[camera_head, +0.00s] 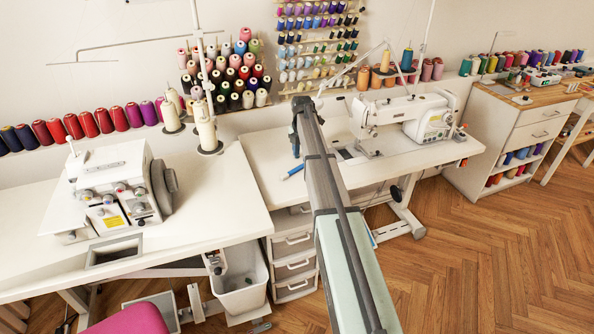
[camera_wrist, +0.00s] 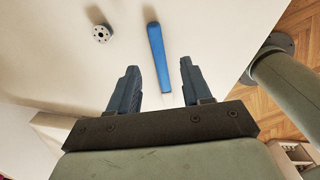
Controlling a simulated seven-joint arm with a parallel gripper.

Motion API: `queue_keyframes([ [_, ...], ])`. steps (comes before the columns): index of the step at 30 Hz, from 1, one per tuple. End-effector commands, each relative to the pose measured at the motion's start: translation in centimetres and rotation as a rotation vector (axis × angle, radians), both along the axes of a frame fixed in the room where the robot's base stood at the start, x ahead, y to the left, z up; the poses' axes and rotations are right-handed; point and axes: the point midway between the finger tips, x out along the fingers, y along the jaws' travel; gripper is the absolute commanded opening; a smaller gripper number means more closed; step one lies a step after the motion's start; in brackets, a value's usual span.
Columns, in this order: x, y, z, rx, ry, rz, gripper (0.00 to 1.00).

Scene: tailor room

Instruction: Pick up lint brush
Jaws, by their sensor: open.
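A slim blue-handled tool, seemingly the lint brush (camera_head: 293,171), lies on the white sewing table (camera_head: 262,183), left of the arm in the head view. In the wrist view the blue handle (camera_wrist: 157,55) points away from my gripper (camera_wrist: 159,68). A pale, hard-to-see end of it lies nearer the gripper, between the fingers. My gripper is open and empty, one finger to each side of the tool's line. In the head view the gripper (camera_head: 295,142) is partly hidden and appears above the table, behind the tool. The exact gap to the tool is unclear.
A round metal bobbin-like part (camera_wrist: 101,33) lies left of the handle. A white sewing machine (camera_head: 412,120) stands right of the arm. An overlocker (camera_head: 112,185) and thread cones (camera_head: 205,135) stand on the left table. Some tabletop around the tool is clear.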

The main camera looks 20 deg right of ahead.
Motion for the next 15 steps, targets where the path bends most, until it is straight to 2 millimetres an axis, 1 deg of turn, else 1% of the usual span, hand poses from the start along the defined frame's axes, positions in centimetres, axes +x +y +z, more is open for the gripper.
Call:
queue_keyframes([
  [10,0.0,0.4,-4.1,0.001,0.001,0.000,0.49],
  [12,0.0,0.4,-4.6,0.000,0.000,0.000,0.49],
  [15,0.0,0.4,-4.9,0.000,0.000,0.000,0.49],
])
